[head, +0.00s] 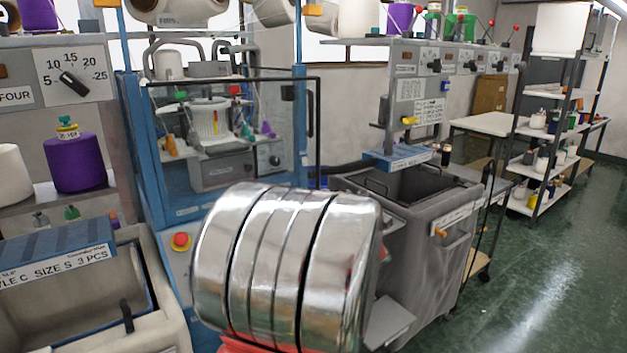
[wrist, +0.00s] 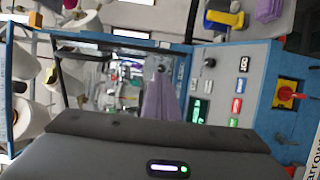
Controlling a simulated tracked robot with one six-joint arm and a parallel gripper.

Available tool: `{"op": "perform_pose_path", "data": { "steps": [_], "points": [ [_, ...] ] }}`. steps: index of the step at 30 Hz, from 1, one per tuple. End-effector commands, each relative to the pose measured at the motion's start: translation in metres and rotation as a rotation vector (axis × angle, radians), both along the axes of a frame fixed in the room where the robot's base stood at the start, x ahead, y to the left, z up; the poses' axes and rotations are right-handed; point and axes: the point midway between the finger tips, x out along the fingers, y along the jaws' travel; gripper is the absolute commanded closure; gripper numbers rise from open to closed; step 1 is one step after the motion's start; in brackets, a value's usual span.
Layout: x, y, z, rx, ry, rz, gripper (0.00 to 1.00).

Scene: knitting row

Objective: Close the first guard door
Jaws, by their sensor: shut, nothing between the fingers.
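The first guard door (head: 235,80) is a clear panel in a thin black frame on the front of the blue knitting machine (head: 131,140). In the head view its right edge stands out past the machine's right post, so it looks ajar; how far I cannot tell. A dark handle shows near that edge. In the wrist view, turned sideways, a dark bar, probably the door's frame (wrist: 125,45), crosses the machine opening. My gripper (wrist: 150,125) shows as a dark grey body along the bottom there, shut and empty. My silver arm hides it in the head view.
A red emergency button (head: 181,240) sits low on the machine, near my arm. A grey bin (head: 420,250) stands right of the machine. A collection bin (head: 70,275) is at lower left. Shelving (head: 545,125) stands far right, with clear green floor before it.

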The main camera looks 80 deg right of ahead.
Motion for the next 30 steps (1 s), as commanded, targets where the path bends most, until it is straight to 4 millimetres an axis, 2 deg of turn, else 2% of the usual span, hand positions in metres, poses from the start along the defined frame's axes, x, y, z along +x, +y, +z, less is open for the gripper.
{"op": "perform_pose_path", "data": {
  "steps": [5,24,30],
  "points": [
    [0.009,-0.014,-0.001,0.001,0.0,0.004,1.0],
    [0.053,-0.094,0.0,0.0,0.0,0.005,1.0],
    [0.063,-0.114,-0.001,0.0,-0.001,0.004,1.0]
  ]
}}
